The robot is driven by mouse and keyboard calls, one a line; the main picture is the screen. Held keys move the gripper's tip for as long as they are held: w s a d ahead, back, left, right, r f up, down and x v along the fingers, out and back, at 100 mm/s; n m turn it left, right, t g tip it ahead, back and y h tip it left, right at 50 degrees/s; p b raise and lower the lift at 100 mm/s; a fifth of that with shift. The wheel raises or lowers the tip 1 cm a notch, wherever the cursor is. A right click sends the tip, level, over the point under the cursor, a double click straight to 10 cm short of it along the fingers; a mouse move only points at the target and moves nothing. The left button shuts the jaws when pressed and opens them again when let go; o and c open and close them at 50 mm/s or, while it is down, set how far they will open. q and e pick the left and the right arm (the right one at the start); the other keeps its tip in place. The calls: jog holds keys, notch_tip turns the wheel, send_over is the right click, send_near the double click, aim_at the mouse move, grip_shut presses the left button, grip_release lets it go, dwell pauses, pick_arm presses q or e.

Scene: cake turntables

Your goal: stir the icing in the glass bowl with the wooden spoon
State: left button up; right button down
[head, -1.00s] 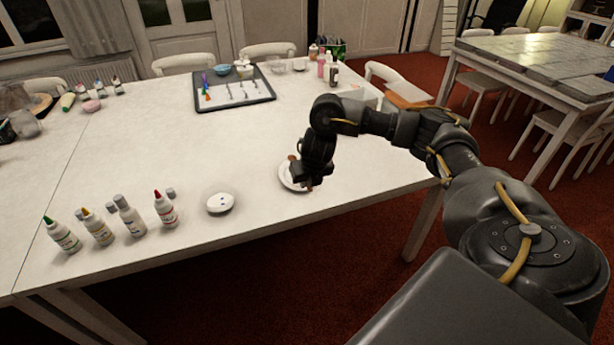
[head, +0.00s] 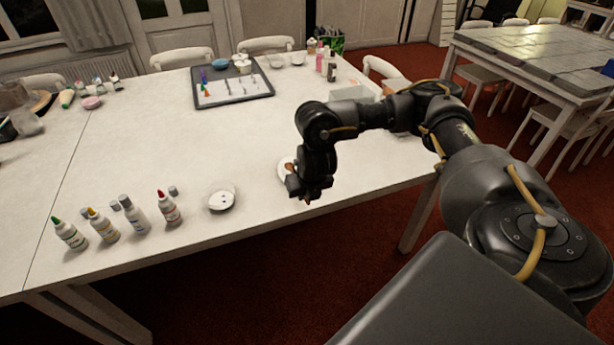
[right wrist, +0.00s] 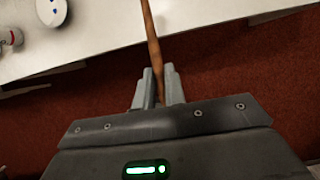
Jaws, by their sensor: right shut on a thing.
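My right gripper (head: 309,192) is shut on the wooden spoon (right wrist: 151,40), close to the table's front edge. In the right wrist view the spoon's handle runs from between the jaws up past the top of the frame, so its far end is out of sight. In the head view the gripper hides most of the spoon. The glass bowl (head: 221,197) stands on the table left of the gripper, apart from it. White icing with small dark blue spots shows in it; part of it also shows in the right wrist view (right wrist: 51,12). My left gripper is not in view.
Several capped bottles (head: 136,214) stand left of the bowl. A dark tray (head: 232,92) with tools lies at the back. The table's middle is clear; its front edge (head: 245,229) is near.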

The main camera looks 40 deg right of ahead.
jog(key=w+a+r+m+g+y+p, duration=0.2)
jog(key=w+a+r+m+y+p, duration=0.15)
jog(key=w+a+r+m, duration=0.55)
jog(key=w+a+r+m+g+y+p, duration=0.2)
jog(key=w+a+r+m+p, duration=0.35)
jog(key=w+a, duration=0.6)
jog(key=w+m+t+y+p, duration=0.25)
jog(key=w+m+t, duration=0.25)
jog(key=m, duration=0.4)
jog(key=w+d+f+m+t+h+p, duration=0.1)
jog(key=d+f+m+t+h+p, duration=0.2)
jog(key=d+f+m+t+h, duration=0.1)
jog(key=shift+w+d+f+m+t+p, duration=0.35)
jog(key=shift+d+m+t, duration=0.4)
jog(key=shift+m, duration=0.5)
jog(key=shift+f, duration=0.15)
notch_tip(320, 180, down, 8)
jog(key=b, duration=0.8)
